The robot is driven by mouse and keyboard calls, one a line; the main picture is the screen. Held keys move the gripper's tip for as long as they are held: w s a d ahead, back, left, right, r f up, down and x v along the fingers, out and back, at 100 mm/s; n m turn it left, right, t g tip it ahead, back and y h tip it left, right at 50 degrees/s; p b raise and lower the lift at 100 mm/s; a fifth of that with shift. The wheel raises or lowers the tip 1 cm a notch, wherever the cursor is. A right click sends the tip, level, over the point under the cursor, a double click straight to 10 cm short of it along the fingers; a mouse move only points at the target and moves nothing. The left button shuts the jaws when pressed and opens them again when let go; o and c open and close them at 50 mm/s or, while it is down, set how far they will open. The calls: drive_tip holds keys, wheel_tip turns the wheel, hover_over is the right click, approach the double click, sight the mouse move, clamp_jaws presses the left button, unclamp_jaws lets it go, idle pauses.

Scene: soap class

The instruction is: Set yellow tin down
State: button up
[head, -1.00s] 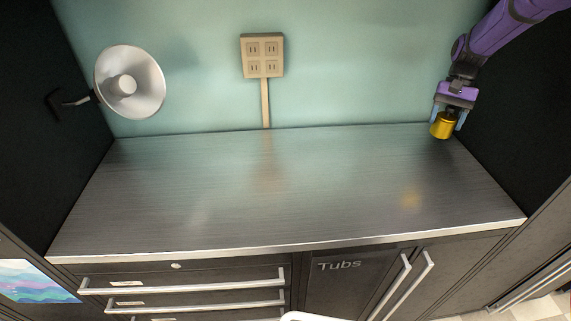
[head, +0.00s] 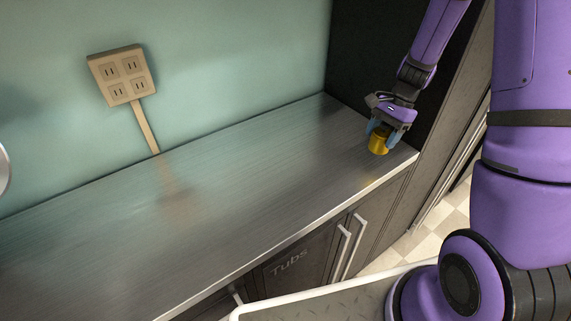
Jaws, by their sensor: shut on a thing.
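The yellow tin (head: 378,145) is a small golden cylinder at the right end of the metal counter (head: 235,205). My gripper (head: 379,134) is above it, with its blue fingers shut on the tin's sides. The tin is upright or nearly so. It is close to the counter top, but I cannot tell whether its base touches the surface. The gripper hides the tin's upper part.
The counter is bare apart from the tin. A dark side panel (head: 365,60) stands close behind my gripper. A beige wall outlet (head: 123,75) and its conduit are on the teal wall at left. Cabinet doors marked "Tubs" (head: 290,263) are below the front edge.

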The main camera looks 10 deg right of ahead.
drive_tip(key=a, duration=0.5)
drive_tip(key=a+f, duration=0.1)
drive_tip(key=a, duration=0.9)
drive_tip(key=shift+s+f, duration=0.2)
drive_tip(key=shift+s, duration=0.2)
drive_tip(key=shift+w+x, duration=0.1)
drive_tip(key=shift+x, duration=0.8)
drive_tip(key=shift+w+x, duration=0.15)
drive_tip(key=shift+x, duration=0.8)
drive_tip(key=shift+d+f, duration=0.2)
drive_tip(key=o, duration=1.1)
drive_tip(key=shift+c, duration=0.2)
